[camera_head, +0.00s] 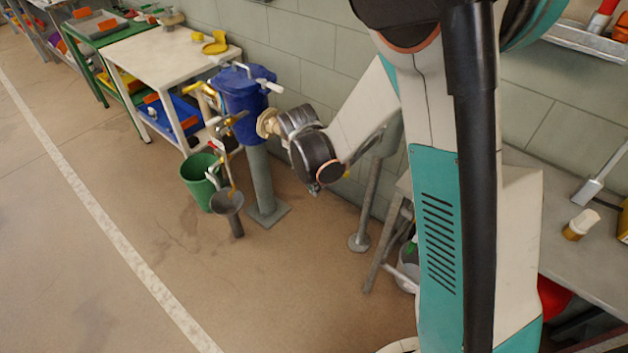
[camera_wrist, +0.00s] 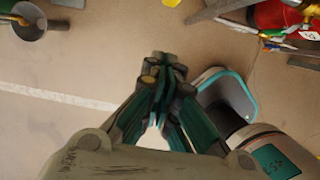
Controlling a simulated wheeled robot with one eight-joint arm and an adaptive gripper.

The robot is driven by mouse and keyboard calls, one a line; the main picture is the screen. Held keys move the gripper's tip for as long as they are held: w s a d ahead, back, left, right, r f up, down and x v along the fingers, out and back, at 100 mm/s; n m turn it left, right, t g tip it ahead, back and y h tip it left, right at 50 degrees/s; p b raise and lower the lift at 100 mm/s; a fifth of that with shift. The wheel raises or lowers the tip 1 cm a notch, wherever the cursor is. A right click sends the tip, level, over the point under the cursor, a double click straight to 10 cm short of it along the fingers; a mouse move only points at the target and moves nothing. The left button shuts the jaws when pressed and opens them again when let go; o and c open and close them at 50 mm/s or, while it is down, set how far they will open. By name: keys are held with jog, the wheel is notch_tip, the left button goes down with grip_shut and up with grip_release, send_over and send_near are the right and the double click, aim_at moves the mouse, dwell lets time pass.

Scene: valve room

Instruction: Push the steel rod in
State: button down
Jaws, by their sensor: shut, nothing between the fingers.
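I cannot clearly pick out the steel rod. A pale, rod-like end (camera_head: 270,87) sticks out of the right side of the blue housing (camera_head: 241,92), which stands on a grey post; I cannot tell if it is the steel rod. My gripper (camera_wrist: 164,62) is shut and empty in the wrist view, its teal fingers together above the floor.
A grey post (camera_head: 367,208) on a round foot stands behind my arm, its top partly hidden. A workbench (camera_head: 588,262) is at right. Open floor lies at the front left.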

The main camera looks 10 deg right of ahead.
jog(key=w+d, duration=0.1)
jog(key=d+f+b, duration=0.1)
jog(key=w+d, duration=0.1)
jog(key=shift+w+d+f+b, duration=0.3)
jog(key=shift+d+f+b, duration=0.05)
jog(key=shift+f+b, duration=0.05)
